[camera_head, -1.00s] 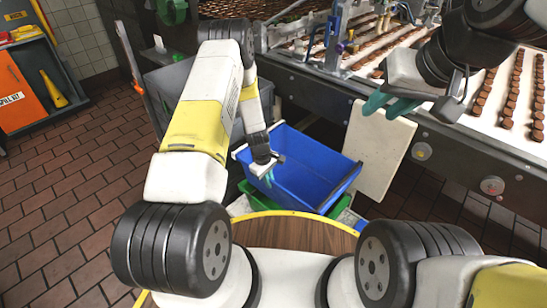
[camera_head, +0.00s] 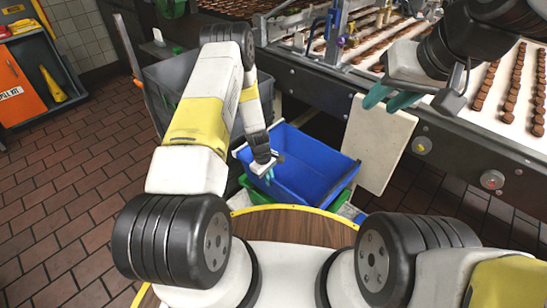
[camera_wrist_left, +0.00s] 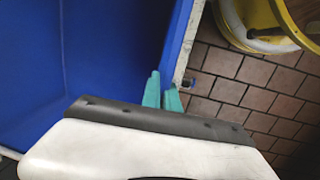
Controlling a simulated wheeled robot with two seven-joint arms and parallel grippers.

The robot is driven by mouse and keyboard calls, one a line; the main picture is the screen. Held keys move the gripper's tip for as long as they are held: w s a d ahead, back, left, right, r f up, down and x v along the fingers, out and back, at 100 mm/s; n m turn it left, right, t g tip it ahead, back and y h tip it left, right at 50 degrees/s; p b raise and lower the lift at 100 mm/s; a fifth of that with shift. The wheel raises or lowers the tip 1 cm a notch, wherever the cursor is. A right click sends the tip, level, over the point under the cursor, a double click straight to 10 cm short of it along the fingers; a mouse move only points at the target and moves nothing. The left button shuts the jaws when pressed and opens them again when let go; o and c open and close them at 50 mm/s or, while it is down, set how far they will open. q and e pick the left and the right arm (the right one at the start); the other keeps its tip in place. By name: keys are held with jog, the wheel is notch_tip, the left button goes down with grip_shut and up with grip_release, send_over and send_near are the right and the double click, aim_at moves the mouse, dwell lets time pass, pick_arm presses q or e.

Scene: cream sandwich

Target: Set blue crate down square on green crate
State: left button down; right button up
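The blue crate (camera_head: 312,160) is empty and sits above the green crate (camera_head: 345,196). It hides most of the green crate, whose rim shows at the lower right and lower left. I cannot tell whether the two crates touch. My left gripper (camera_head: 268,177) is at the blue crate's near-left rim. In the left wrist view its teal fingers (camera_wrist_left: 163,92) are close together at the crate wall (camera_wrist_left: 184,45), shut on it. My right gripper (camera_head: 390,98) is raised to the right, with its fingers apart and empty.
A conveyor (camera_head: 470,110) with rows of brown cream sandwiches runs along the back right. A pale board (camera_head: 378,145) stands right of the crates. A grey bin (camera_head: 180,85) is behind my left arm. Tiled floor (camera_head: 60,190) at the left is clear.

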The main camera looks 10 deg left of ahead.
pick_arm(q)
jog(key=shift+w, duration=0.1)
jog(key=c, duration=1.6)
grip_release()
jog(key=shift+o, duration=0.2)
jog(key=shift+s, duration=0.2)
notch_tip(320, 180, up, 8)
jog(key=a, duration=0.1)
jog(key=shift+f, duration=0.15)
jog(key=shift+a, duration=0.1)
jog(key=s+r+m+t+h, duration=0.1)
jog(key=s+r+m+t, duration=0.15)
jog(key=r, duration=1.35)
jog(key=s+r+m+t, duration=0.1)
jog(key=s+r+m, duration=0.15)
jog(key=r, duration=1.35)
jog(key=s+a+r+m+t, duration=0.1)
jog(key=s+r+m, duration=0.2)
jog(key=s+r, duration=0.4)
jog(key=s+a+r+m+t, duration=0.1)
jog(key=s+a+r+m, duration=0.1)
jog(key=s+r, duration=0.6)
jog(key=s+m, duration=0.1)
jog(key=s, duration=0.4)
jog(key=shift+y, duration=0.3)
